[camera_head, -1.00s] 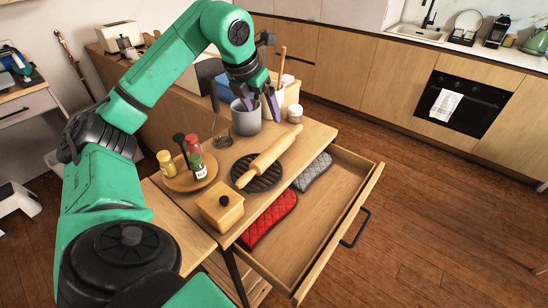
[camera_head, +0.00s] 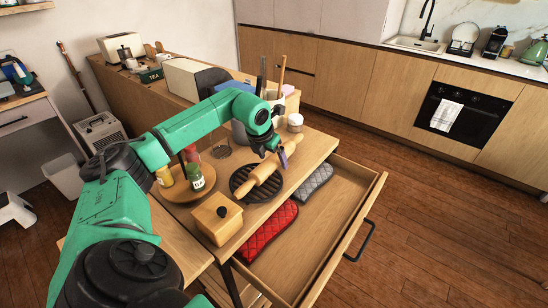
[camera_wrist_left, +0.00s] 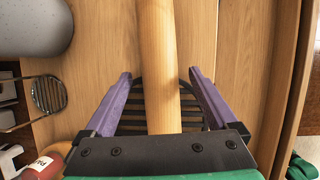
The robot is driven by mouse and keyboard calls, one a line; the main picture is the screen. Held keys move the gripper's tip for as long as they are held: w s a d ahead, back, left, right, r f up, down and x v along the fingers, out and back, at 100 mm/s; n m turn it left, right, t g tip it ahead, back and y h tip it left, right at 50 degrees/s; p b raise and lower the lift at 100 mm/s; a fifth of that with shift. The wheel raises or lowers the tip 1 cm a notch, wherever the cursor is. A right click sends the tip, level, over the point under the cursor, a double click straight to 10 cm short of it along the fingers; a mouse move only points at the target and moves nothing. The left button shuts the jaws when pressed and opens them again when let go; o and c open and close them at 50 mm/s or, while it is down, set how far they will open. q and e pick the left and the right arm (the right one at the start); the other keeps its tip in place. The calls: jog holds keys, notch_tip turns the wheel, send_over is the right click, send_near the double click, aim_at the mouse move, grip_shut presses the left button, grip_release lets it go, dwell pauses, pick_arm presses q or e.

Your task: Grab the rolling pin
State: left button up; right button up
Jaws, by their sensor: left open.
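The wooden rolling pin (camera_head: 265,171) lies across a round black slatted trivet (camera_head: 240,182) on the wooden cabinet top, slanting up to the right. My left gripper (camera_head: 287,152) is over its upper right part. In the left wrist view the rolling pin (camera_wrist_left: 160,70) runs between the two purple fingers of my left gripper (camera_wrist_left: 160,90), with a gap on each side. The fingers are open and not pressed on it. Part of the pin is hidden behind the gripper in the head view. My right gripper is not in view.
An open drawer (camera_head: 335,225) below holds a red oven mitt (camera_head: 268,232) and a grey one (camera_head: 315,181). A wooden box (camera_head: 216,219) and a round tray (camera_head: 187,188) with jars stand left. A white jar (camera_head: 295,122) and a grey utensil pot (camera_head: 240,132) stand behind.

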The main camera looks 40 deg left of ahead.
pick_arm(q)
jog(key=shift+w+f, duration=0.25)
jog(key=shift+f, duration=0.35)
jog(key=c, duration=1.4)
jog(key=shift+r, duration=0.15)
grip_shut()
jog(key=shift+r, duration=0.1)
